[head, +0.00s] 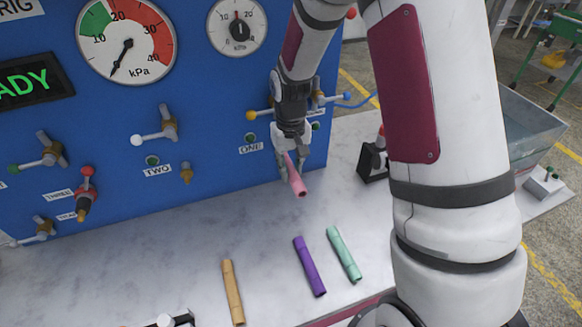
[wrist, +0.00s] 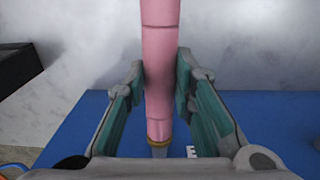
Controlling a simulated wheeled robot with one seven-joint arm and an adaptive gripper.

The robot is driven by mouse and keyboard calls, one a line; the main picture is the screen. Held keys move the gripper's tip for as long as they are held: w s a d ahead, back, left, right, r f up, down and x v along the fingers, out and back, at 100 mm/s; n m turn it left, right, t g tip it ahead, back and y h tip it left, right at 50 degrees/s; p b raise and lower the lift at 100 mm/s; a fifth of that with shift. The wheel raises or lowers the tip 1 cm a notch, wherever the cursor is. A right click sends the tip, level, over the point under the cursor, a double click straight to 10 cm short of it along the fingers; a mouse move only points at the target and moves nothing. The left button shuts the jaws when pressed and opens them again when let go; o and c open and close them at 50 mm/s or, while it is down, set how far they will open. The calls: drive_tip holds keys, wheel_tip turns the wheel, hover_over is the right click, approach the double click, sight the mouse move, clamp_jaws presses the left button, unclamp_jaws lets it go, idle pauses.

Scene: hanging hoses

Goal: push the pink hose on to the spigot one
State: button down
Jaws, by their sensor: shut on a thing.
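My gripper (head: 293,168) is shut on the pink hose (head: 297,182), close to the blue panel and right of the label ONE (head: 251,147). The free end of the hose points out towards the camera and down. In the wrist view the pink hose (wrist: 160,60) runs straight between both fingers. Its panel-side end meets a brass-coloured ring, the spigot (wrist: 159,144), roughly in line with it. I cannot tell how far the hose is over it. Spigot one is hidden by my gripper in the head view.
Tan (head: 232,292), purple (head: 309,266) and green hoses (head: 344,253) lie on the pale bench (head: 190,250). Spigot two (head: 186,173) on the panel is bare. Valve handles (head: 158,130) stick out nearby. A black block (head: 373,162) stands right of my gripper.

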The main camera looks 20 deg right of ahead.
sight(290, 167)
drive_tip(key=shift+w, duration=0.25)
drive_tip(key=c, duration=1.3)
unclamp_jaws()
wheel_tip(290, 167, up, 12)
